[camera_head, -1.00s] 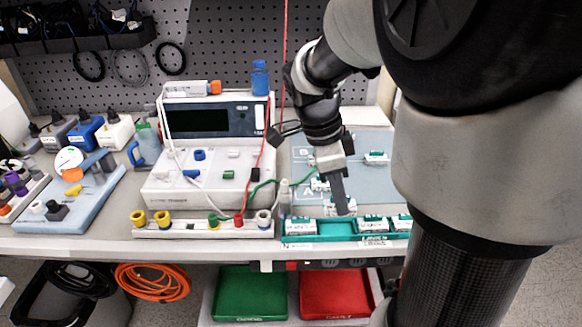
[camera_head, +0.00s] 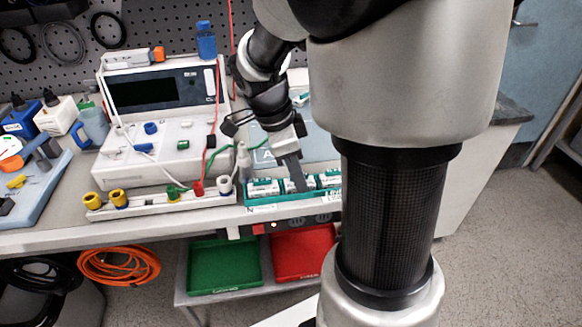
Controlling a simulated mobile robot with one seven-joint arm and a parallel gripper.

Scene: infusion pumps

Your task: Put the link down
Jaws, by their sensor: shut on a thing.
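My gripper (camera_head: 298,188) points down over the front of the bench, its dark finger reaching the teal link tray (camera_head: 290,199). It is shut on a white link (camera_head: 311,182), which shows on both sides of the finger, at the middle of the tray. Whether the link rests on the tray floor or is just above it, I cannot tell. Another white and green link (camera_head: 264,187) sits in the tray to the left, and one more (camera_head: 331,179) is at the right, partly cut off by my arm.
The pump-like instrument (camera_head: 160,125) and its terminal strip (camera_head: 155,206) stand left of the tray, with red and green leads near my gripper. A blue-grey mat (camera_head: 265,157) lies behind. Green (camera_head: 224,266) and red (camera_head: 302,253) bins sit below the bench.

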